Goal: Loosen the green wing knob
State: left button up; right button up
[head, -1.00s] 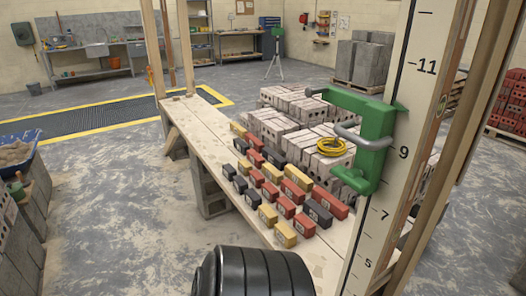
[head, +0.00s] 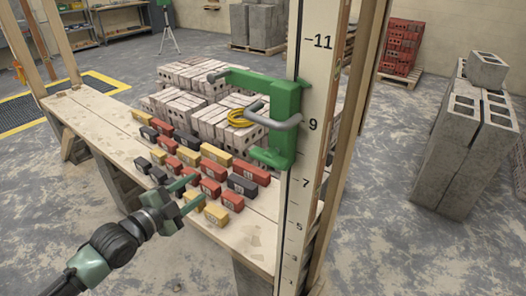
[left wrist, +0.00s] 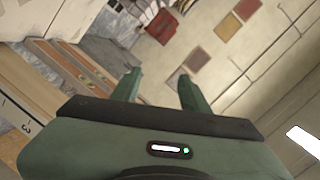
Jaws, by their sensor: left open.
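A green clamp (head: 286,125) sits on the upright white measuring board (head: 296,200), near the 9 mark. A grey curved bar (head: 272,117) sticks out from its front, and a green rounded lug (head: 266,157) shows low on it. I cannot tell for sure which part is the wing knob. My left gripper (head: 196,190) is open and empty, over the bricks, below and left of the clamp and apart from it. Its two green fingers also show spread in the left wrist view (left wrist: 158,84), with nothing between them. My right gripper is not in view.
Several small coloured bricks (head: 213,170) lie on the wooden plank bench (head: 105,125). Pale brick stacks (head: 180,105) and a yellow coil (head: 241,117) are behind. Grey blocks (head: 470,140) stand at the right. The floor between the board and those blocks is clear.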

pick_arm(q)
jog(key=s+d+r+m+g+h, duration=0.1)
jog(key=s+d+r+m+h, duration=0.2)
jog(key=r, duration=0.5)
jog(key=s+d+r+m+g+h, duration=0.1)
jog(key=s+d+r+m+h, duration=0.1)
jog(key=s+d+r+m, duration=0.4)
jog(key=m+g+h+p, duration=0.1)
jog(key=m+g+h, duration=0.1)
jog(key=m, duration=0.1)
send_near(264, 161)
jog(key=x, duration=0.3)
jog(key=p+x, duration=0.3)
jog(key=x, duration=0.3)
jog(key=shift+w+r, duration=0.1)
jog(key=shift+w+d, duration=0.4)
jog(key=shift+d, duration=0.15)
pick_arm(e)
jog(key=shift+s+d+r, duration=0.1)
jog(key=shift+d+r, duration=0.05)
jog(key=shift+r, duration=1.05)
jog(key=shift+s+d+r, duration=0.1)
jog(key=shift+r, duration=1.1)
pick_arm(q)
grip_shut()
